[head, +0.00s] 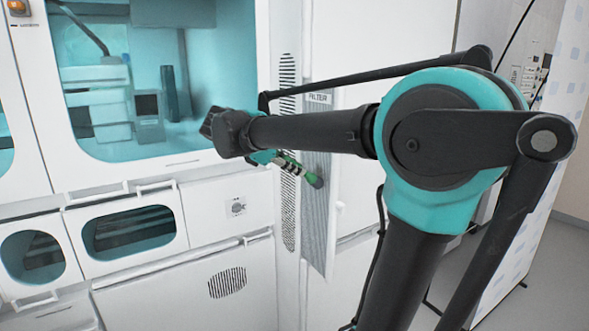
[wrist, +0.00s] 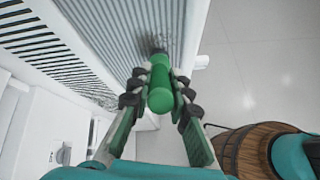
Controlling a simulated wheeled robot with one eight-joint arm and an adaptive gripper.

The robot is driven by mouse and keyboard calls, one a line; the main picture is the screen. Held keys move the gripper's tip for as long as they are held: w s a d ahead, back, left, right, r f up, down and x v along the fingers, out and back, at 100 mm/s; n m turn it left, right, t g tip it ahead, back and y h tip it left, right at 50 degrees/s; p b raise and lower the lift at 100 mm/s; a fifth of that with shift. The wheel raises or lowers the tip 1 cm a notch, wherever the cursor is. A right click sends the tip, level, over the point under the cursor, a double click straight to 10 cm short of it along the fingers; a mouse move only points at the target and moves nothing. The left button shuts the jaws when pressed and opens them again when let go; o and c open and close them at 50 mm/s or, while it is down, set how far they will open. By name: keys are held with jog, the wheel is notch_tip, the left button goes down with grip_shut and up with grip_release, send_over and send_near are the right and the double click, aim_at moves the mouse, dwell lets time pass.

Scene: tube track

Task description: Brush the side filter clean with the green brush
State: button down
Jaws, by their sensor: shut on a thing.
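The side filter (head: 318,225) is a tall, ribbed grey panel under a FILTER label on the white machine's side. In the head view the brush (head: 309,177) sticks out from my gripper (head: 292,165) in front of the filter. The bristles appear at the filter's surface; firm contact cannot be told.
A slotted vent (head: 288,150) runs beside the filter. Left of it is the white machine with a teal window (head: 150,80) and lower drawers (head: 130,232). A brown wooden barrel-like thing (wrist: 240,150) shows at lower right in the wrist view. Bare floor (wrist: 255,70) lies right of the filter.

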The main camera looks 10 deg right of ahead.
jog(key=shift+r, duration=0.85)
jog(key=shift+r, duration=0.1)
jog(key=shift+r, duration=0.8)
jog(key=shift+f, duration=0.1)
jog(key=shift+d+f, duration=0.1)
jog(key=shift+f, duration=1.6)
jog(key=shift+r, duration=1)
jog(key=shift+r, duration=0.1)
